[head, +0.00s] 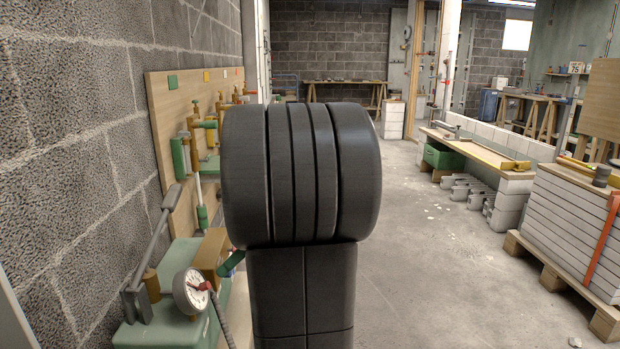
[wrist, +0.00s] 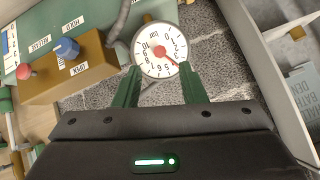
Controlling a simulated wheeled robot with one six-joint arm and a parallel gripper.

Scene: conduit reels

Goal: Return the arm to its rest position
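My gripper (wrist: 160,70) shows in the wrist view with two green fingers held apart and nothing between them. A round white pressure gauge (wrist: 157,48) with a red needle lies just beyond the fingertips; I cannot tell how near they are to it. The gauge also shows in the head view (head: 190,292), on a green pump unit (head: 170,328) at the lower left. My dark arm fills the middle of the head view, stretched forward beside the pump unit. It hides most of my gripper there.
A brown control block (wrist: 75,72) with a blue knob (wrist: 66,48) and red button (wrist: 24,71) sits left of the fingers. A block wall (head: 60,130) and wooden tool board (head: 160,120) stand at left. A loaded pallet (head: 560,265) stands right; the middle floor (head: 430,270) is clear.

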